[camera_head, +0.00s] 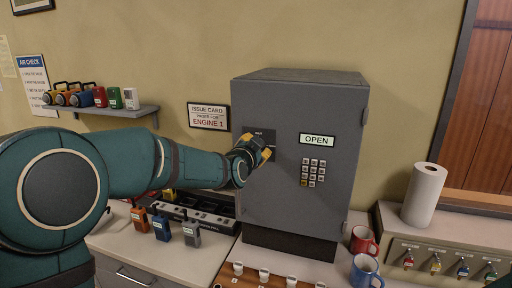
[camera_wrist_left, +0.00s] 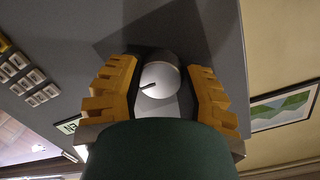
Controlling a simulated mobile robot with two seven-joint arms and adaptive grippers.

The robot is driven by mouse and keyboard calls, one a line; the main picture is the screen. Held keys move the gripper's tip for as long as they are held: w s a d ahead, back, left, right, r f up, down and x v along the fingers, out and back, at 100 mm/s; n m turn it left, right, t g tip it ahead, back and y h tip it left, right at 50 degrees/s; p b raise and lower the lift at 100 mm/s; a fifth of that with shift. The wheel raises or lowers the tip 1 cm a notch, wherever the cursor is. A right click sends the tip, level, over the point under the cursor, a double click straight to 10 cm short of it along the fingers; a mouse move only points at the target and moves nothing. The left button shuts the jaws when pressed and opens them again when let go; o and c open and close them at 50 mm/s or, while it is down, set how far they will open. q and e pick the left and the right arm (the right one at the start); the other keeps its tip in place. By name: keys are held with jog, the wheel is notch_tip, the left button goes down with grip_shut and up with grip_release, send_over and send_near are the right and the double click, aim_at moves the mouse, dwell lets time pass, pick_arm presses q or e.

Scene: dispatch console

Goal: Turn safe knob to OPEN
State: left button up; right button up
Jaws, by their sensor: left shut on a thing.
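The grey safe (camera_head: 290,100) stands on the counter, its door facing me. A small panel on it reads OPEN (camera_head: 317,140), above a keypad (camera_head: 313,172). My left gripper (camera_head: 262,153) is at the upper left of the safe door and hides the knob in the head view. In the left wrist view the round silver knob (camera_wrist_left: 160,79) sits between the yellow fingers of my left gripper (camera_wrist_left: 162,90), which are shut on it. A dark pointer line on the knob points left in that view. My right gripper is not in view.
A shelf (camera_head: 115,111) with lamps and canisters hangs on the left wall. Radios (camera_head: 162,228) stand on the counter left of the safe. Red (camera_head: 362,239) and blue (camera_head: 366,270) mugs stand in front right, near a paper roll (camera_head: 424,195) and a key box (camera_head: 440,250).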

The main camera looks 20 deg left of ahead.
pick_arm(q)
jog(key=shift+r, duration=0.1)
jog(key=o, duration=1.2)
jog(key=shift+o, duration=0.2)
jog(key=shift+s, duration=0.1)
jog(key=s+r, duration=0.1)
jog(key=s, duration=1)
jog(key=shift+s+a, duration=0.25)
jog(key=shift+s, duration=0.1)
